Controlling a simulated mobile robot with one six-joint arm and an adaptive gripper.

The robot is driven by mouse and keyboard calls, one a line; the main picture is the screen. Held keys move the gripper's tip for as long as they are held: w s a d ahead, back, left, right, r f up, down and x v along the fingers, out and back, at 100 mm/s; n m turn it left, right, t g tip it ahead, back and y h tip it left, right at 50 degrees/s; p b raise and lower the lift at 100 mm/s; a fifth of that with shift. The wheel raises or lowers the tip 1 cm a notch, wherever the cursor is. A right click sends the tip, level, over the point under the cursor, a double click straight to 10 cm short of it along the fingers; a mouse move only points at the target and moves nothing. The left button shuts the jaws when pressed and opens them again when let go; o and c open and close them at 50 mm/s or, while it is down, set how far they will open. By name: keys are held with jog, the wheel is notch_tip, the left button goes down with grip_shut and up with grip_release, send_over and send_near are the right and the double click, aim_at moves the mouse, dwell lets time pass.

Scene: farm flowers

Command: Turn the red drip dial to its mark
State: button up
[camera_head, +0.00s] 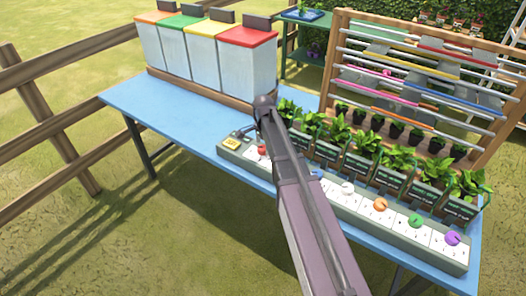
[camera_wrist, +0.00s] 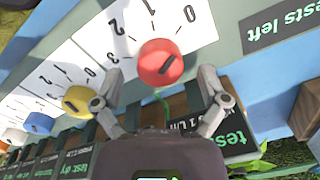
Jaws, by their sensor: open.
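The red dial (camera_wrist: 160,63) is a round knob with a dark slot, on a white scale plate (camera_wrist: 198,32) with the numbers 0, 1 and 2 legible. My gripper (camera_wrist: 159,80) is open, with one finger on each side of the red dial in the wrist view and visible gaps between. Whether either finger touches it I cannot tell. In the head view the red dial (camera_head: 262,149) is at the left end of the grey dial strip (camera_head: 333,213), beside my arm. The fingertips cannot be made out there. Which mark is the target I cannot tell.
A yellow dial (camera_wrist: 78,100) is close beside my left finger. Orange (camera_head: 380,204), green (camera_head: 415,221) and purple (camera_head: 452,238) dials continue along the strip. Potted plants (camera_head: 430,172) with dark signs stand behind it. Lidded bins (camera_head: 247,62) stand on the blue table (camera_head: 168,112).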

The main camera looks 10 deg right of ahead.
jog(key=shift+f, duration=0.4)
jog(key=c, duration=1.1)
jog(key=shift+c, duration=0.2)
jog(key=shift+n, duration=0.4)
jog(key=n, duration=0.3)
jog(key=shift+n, duration=2)
